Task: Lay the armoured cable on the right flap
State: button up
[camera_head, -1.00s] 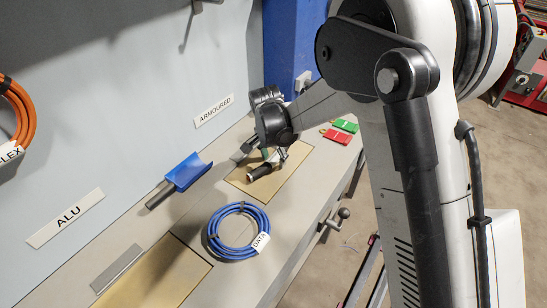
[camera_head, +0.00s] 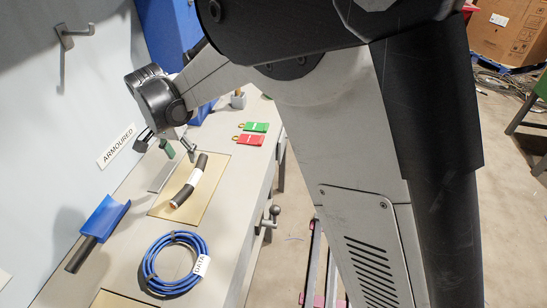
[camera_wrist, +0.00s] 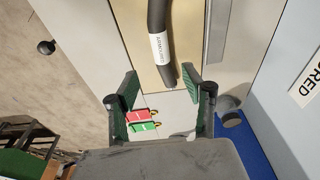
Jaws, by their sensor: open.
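The armoured cable (camera_head: 201,169) is a short, slightly curved black piece with a white label. It lies on the tan right flap (camera_head: 213,192), its near end showing a copper-coloured core. In the wrist view the cable (camera_wrist: 158,15) runs down from the top edge, its label reading ARMOURED, and one end lies near the flap's edge. My gripper (camera_head: 178,148) is open at the cable's far end. In the wrist view its green-padded fingers (camera_wrist: 160,83) stand apart with nothing between them; the cable's end shows just beyond. Contact with the cable cannot be told.
A blue DATA cable coil (camera_head: 176,262) lies near the front, by another tan flap (camera_head: 112,300). A blue scoop (camera_head: 104,218) lies against the wall side, below the ARMOURED sign (camera_head: 116,146). Red (camera_head: 249,140) and green (camera_head: 256,127) tags lie beyond the flap.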

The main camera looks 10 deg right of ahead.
jog(key=s+d+r+n+t, duration=0.1)
jog(key=s+d+r, duration=0.25)
jog(key=d, duration=0.45)
jog(key=s+d+r+y, duration=0.1)
jog(key=s+d+r, duration=0.1)
jog(key=d+r, duration=0.4)
jog(key=s+d+r+n+t, duration=0.15)
jog(key=d+r, duration=0.25)
jog(key=d, duration=0.5)
jog(key=s+d+f+n+t, duration=0.1)
jog(key=s+d+t, duration=0.2)
jog(key=s+d, duration=1.2)
jog(key=shift+s+d+f, duration=0.3)
jog(key=shift+s+d, duration=0.1)
jog(key=shift+s, duration=0.75)
